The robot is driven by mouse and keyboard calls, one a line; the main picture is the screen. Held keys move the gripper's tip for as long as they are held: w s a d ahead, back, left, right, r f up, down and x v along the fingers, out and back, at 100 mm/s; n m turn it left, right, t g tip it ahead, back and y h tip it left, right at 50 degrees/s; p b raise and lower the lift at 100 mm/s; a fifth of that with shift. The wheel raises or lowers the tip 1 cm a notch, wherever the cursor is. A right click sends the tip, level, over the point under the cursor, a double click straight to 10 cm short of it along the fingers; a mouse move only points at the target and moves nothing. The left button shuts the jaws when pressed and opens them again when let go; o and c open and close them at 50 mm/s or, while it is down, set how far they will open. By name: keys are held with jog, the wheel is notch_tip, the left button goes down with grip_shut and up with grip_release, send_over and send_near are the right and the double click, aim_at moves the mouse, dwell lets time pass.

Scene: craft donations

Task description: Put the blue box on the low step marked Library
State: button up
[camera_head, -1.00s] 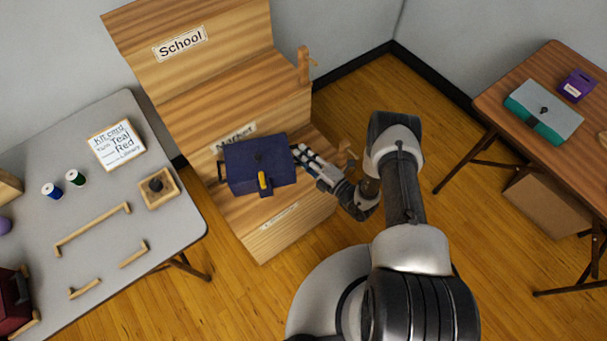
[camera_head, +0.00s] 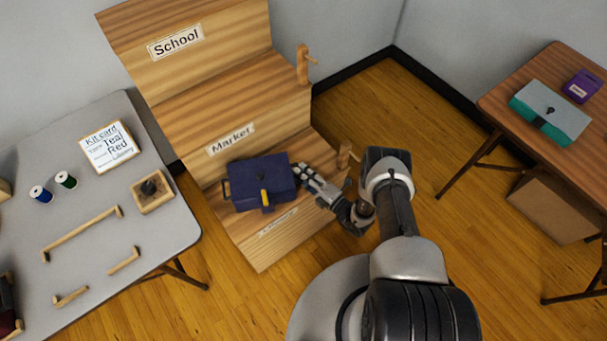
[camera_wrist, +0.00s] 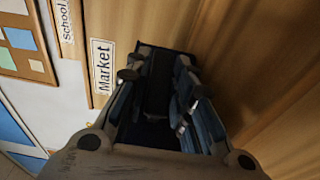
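The dark blue box (camera_head: 262,184) with a yellow clasp is at the low step (camera_head: 245,234) of the wooden stepped stand, below the Market label. I cannot tell whether it touches the step. The label (camera_head: 278,222) on the low step's front is too small to read. My gripper (camera_head: 303,174) is at the box's right end. In the wrist view my gripper's fingers (camera_wrist: 158,85) are on either side of the dark box (camera_wrist: 155,125), which appears held between them. The exact grip point is hidden.
Higher steps carry the labels Market (camera_head: 231,139) and School (camera_head: 175,41). Wooden pegs (camera_head: 303,65) stand at the stand's right edge. The grey table (camera_head: 100,215) at left holds a kit card (camera_head: 109,147), spools and wooden handles. A teal box (camera_head: 552,110) is on the right table.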

jog(key=o, duration=0.4)
jog(key=shift+c, duration=0.2)
